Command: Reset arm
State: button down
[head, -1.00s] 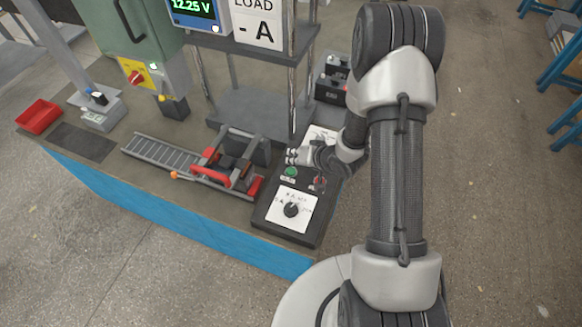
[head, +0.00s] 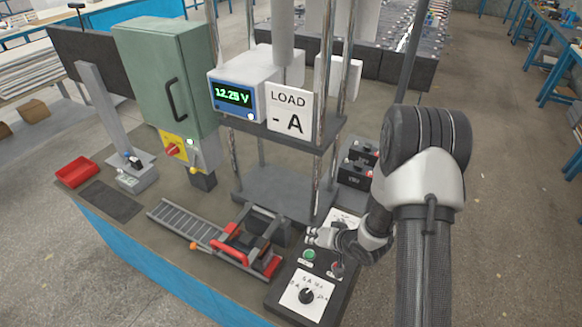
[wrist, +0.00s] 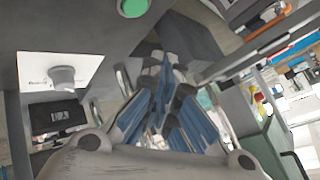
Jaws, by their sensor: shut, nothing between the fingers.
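My arm reaches in from the right in the head view. My gripper (head: 316,237) is low over the dark control box (head: 279,296), close to the green button (head: 309,254). In the wrist view my gripper (wrist: 163,70) shows blue-grey fingers drawn together, with nothing between them. The green button (wrist: 134,6) shows at the top of that view. Whether the fingers touch the box is hard to tell.
The control box carries a black dial (head: 306,296). A red-handled clamp fixture (head: 240,247) on a slatted track (head: 185,222) is to its left. A load stand (head: 275,195), a 12.29 V meter (head: 234,96) and black batteries (head: 357,172) stand behind. Open floor lies right.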

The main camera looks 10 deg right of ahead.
jog(key=s+d+r+h, duration=0.2)
jog(key=r, duration=0.6)
jog(key=s+d+r+n+g+h, duration=0.1)
jog(key=s+d+r+h, duration=0.1)
jog(key=r, duration=0.6)
jog(key=s+d+r+h, duration=0.2)
jog(key=r, duration=0.6)
jog(key=s+a+r, duration=0.2)
jog(key=s, duration=0.5)
jog(key=s+a+r+n+g+y, duration=0.1)
jog(key=s+a+r, duration=0.1)
jog(key=s, duration=0.5)
jog(key=s+a+r+n+g, duration=0.1)
jog(key=s+a+r, duration=0.2)
jog(key=s, duration=0.5)
jog(key=shift+r, duration=0.75)
jog(key=shift+g, duration=0.3)
